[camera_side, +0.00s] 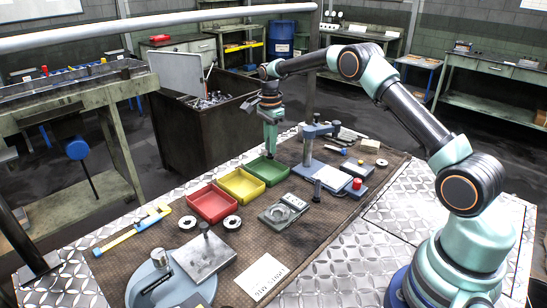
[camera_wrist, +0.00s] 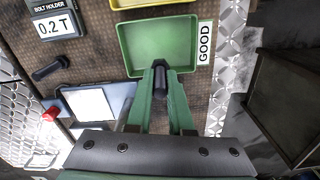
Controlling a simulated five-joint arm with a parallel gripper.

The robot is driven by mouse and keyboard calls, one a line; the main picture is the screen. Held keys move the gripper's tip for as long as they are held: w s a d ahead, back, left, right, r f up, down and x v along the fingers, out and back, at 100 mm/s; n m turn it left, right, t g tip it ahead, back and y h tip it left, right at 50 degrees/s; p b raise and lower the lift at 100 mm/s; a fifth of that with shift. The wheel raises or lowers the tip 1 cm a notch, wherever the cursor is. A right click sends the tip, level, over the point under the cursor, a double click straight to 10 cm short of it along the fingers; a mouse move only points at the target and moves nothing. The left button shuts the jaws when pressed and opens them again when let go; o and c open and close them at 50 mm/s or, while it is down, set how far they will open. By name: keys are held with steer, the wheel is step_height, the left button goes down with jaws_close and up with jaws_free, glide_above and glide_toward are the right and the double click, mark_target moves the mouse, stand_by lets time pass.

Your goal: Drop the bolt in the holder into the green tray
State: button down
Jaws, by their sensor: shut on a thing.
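My gripper (camera_wrist: 160,100) is shut on a dark bolt (camera_wrist: 161,79), which sits between the fingertips in the wrist view. In the side view my gripper (camera_side: 271,146) points down above the green tray (camera_side: 287,173). The bolt in it is hard to make out there. The green tray also shows in the wrist view (camera_wrist: 125,45), just beyond the fingertips, and its visible floor is empty. A grey device labelled bolt holder (camera_wrist: 50,25) lies at upper left of the wrist view. A separate dark bolt-like piece (camera_wrist: 52,68) stands below it.
A yellow tray (camera_side: 241,184) and a red tray (camera_side: 213,204) stand beside the green tray. A card reading GOOD (camera_wrist: 204,42) lies beside the green tray. A dark bin (camera_side: 193,125) stands behind the table.

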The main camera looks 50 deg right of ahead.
steer(key=c, duration=0.7)
jaws_free()
steer(key=shift+c, duration=0.2)
step_height(320, 180, up, 11)
steer(key=shift+r, duration=0.55)
